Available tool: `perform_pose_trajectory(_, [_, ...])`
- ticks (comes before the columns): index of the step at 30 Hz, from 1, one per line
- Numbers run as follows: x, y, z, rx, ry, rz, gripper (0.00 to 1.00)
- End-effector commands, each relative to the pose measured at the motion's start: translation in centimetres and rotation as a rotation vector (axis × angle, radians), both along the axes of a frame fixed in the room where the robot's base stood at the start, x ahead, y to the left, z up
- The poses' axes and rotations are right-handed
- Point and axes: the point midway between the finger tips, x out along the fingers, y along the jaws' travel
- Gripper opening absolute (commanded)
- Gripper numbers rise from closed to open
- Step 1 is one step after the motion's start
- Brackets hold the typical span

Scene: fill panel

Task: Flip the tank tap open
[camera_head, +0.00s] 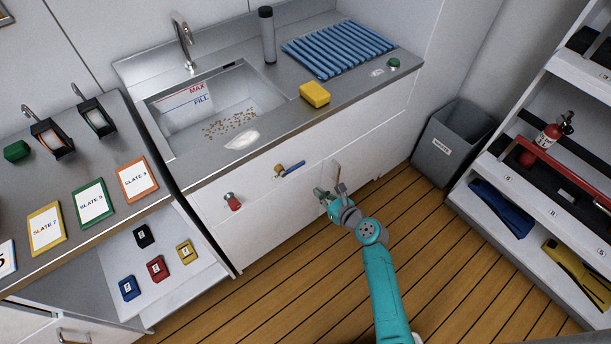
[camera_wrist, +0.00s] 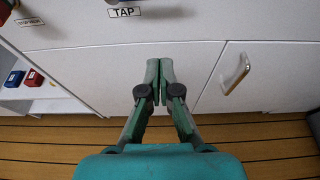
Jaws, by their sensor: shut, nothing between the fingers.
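The tank tap (camera_head: 279,170) is on the white front panel below the sink, with a brass-coloured body and a blue lever (camera_head: 293,167) that points right and slightly up in the head view. In the wrist view only the lower edge of the tap shows at the top, above a label reading TAP (camera_wrist: 123,12). My gripper (camera_head: 331,190) is in front of the panel, to the right of and below the tap, apart from it. In the wrist view my gripper (camera_wrist: 160,62) is shut and empty, its fingertips together near the panel.
A red-topped fitting (camera_head: 232,202) is on the panel left of the tap. A cupboard handle (camera_wrist: 237,74) stands out right of my gripper. The sink (camera_head: 185,135) and a yellow sponge (camera_head: 314,93) are above. A grey waste bin (camera_head: 442,150) stands right. The floor in front is clear.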

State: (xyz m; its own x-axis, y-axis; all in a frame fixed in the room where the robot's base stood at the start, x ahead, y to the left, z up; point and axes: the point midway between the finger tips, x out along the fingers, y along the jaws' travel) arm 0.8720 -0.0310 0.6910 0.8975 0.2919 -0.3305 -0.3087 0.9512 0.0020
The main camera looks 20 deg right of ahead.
Motion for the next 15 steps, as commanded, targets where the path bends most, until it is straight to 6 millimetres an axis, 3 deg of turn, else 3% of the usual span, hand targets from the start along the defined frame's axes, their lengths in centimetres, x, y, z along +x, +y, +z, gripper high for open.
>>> perform_pose_trajectory(5, [1.4,0.5,-0.4,-0.001,-0.001,0.002,0.0])
perform_pose_trajectory(15, [6.3,2.1,-2.3,-0.002,-0.001,0.003,0.0])
